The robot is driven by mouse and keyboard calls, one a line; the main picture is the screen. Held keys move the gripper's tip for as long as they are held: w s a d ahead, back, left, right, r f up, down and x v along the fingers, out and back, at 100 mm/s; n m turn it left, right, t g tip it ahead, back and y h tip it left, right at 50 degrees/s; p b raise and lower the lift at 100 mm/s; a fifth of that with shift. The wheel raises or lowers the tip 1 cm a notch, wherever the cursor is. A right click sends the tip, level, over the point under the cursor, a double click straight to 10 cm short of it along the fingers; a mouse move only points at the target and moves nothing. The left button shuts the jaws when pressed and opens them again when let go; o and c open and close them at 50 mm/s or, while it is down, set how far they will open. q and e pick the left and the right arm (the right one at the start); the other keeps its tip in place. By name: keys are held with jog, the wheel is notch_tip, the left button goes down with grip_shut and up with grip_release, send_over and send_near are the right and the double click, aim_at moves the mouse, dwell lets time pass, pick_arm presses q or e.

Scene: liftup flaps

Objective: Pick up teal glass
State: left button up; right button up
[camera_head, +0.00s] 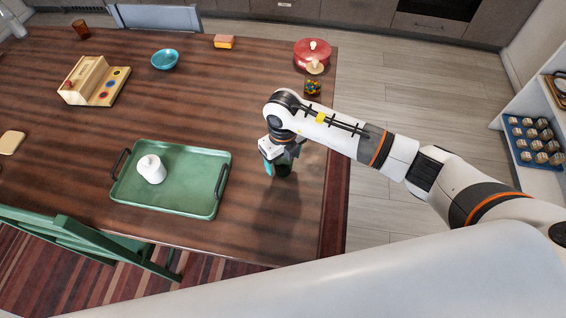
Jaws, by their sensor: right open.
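A teal thing (268,169), likely the teal glass, shows as a small sliver at my right gripper, near the right end of the wooden table. Most of it is hidden by the gripper and wrist. My right gripper (281,169) points down at the tabletop, its arm coming in from the right. It is open, with a dark green or black shape right at its fingers; I cannot tell if that is part of the glass. Whether the fingers touch the glass cannot be told. My left gripper is not in view.
A green tray (205,204) with a white object (151,169) lies to the left of my gripper. A jar of colored pieces (312,87) and a red pot (312,53) stand beyond my arm. A blue bowl (165,59) is farther back. The table between tray and gripper is clear.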

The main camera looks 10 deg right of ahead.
jog(key=c, duration=1.1)
jog(key=shift+r, duration=0.1)
